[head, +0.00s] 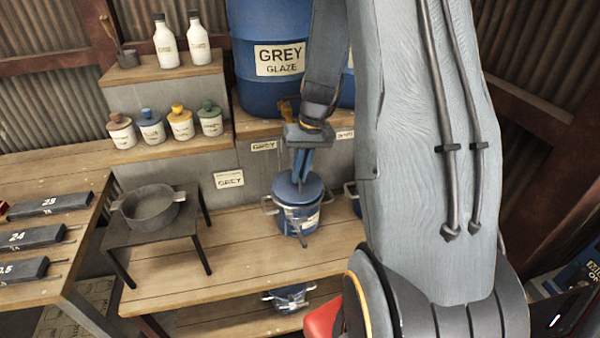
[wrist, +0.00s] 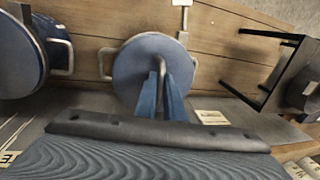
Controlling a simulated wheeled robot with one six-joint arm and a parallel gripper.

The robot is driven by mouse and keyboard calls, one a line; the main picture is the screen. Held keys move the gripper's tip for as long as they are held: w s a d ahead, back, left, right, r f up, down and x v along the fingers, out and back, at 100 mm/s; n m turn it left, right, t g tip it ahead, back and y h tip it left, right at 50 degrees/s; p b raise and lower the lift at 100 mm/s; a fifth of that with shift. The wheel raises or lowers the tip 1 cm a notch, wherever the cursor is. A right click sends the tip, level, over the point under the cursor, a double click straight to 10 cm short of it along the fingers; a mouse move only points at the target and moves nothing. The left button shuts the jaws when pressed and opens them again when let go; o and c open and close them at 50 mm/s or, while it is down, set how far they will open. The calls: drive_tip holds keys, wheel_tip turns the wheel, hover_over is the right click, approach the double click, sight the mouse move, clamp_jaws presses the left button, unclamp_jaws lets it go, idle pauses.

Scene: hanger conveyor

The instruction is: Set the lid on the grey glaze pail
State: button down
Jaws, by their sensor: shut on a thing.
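A small blue pail (head: 292,221) with side handles and a white label stands on the wooden shelf, below the small "GREY" signs. A round blue lid (head: 298,189) is at its top, roughly level and centred over the mouth. I cannot tell whether the lid rests on the rim or hangs just above it. My gripper (head: 301,178) points down and is shut on the lid's handle. In the wrist view the lid (wrist: 140,72) covers the pail's opening, and my blue fingers (wrist: 161,98) pinch its upright handle. Pail handles show at both sides of it.
Another blue pail (wrist: 18,60) stands beside it, mostly behind my arm in the head view. A large "GREY GLAZE" barrel (head: 268,95) stands behind. A grey pot (head: 152,210) sits on a dark stand (head: 150,236) to the left. Another pail (head: 288,297) is on the lower shelf.

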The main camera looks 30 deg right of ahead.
sight(305, 186)
drive_tip(key=shift+f+b, duration=0.3)
drive_tip(key=shift+f, duration=0.2)
idle(0.9)
drive_tip(key=c, duration=2.1)
unclamp_jaws()
drive_tip(key=o, duration=0.6)
drive_tip(key=shift+c, duration=0.2)
wheel_tip(305, 186, up, 8)
drive_tip(key=d+b, duration=0.1)
drive_tip(key=b, duration=0.1)
drive_tip(key=shift+s+d+f, duration=0.15)
drive_tip(key=shift+d+f, duration=0.05)
drive_tip(key=shift+d, duration=0.05)
